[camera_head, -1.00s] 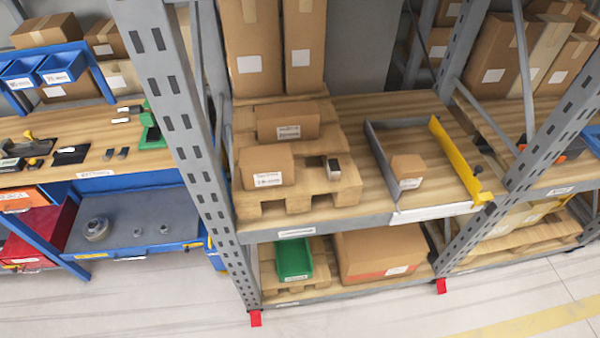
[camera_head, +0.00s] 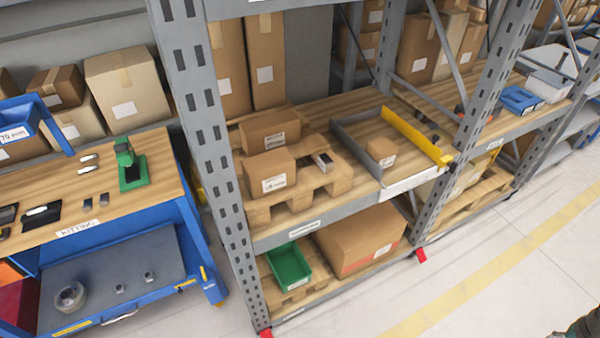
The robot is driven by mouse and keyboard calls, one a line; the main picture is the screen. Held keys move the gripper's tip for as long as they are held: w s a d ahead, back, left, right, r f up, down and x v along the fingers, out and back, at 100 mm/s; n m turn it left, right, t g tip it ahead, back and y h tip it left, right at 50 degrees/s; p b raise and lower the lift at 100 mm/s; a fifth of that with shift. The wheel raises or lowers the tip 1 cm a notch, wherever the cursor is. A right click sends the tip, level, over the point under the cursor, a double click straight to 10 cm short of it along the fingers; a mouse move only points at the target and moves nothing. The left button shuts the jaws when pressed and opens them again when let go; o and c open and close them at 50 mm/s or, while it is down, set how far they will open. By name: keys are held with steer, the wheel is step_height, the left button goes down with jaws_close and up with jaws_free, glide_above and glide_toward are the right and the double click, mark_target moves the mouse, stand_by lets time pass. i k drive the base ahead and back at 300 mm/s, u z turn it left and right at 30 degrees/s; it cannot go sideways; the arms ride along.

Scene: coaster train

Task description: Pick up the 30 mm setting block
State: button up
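No label readable here marks which piece is the 30 mm setting block. A small metal block with a dark side (camera_head: 322,161) lies on the wooden pallet on the rack's middle shelf, right of two cartons. Two small dark grey blocks (camera_head: 104,199) lie side by side on the kitting bench top. Two small grey metal pieces (camera_head: 120,289) stand on the bench's lower blue-edged shelf, right of a round metal ring part (camera_head: 69,296). Their sizes cannot be told. My gripper is not recognisable in view.
A green stand (camera_head: 132,168) is on the kitting bench (camera_head: 150,190). The rack upright (camera_head: 205,130) separates bench and shelves. A tray with a yellow side (camera_head: 415,135) holds a small carton (camera_head: 380,151). A green bin (camera_head: 288,266) sits below. The floor (camera_head: 470,270) at right is mostly clear.

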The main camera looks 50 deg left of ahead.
mark_target(325, 162)
steer(key=k, duration=0.5)
steer(key=u, duration=2.5)
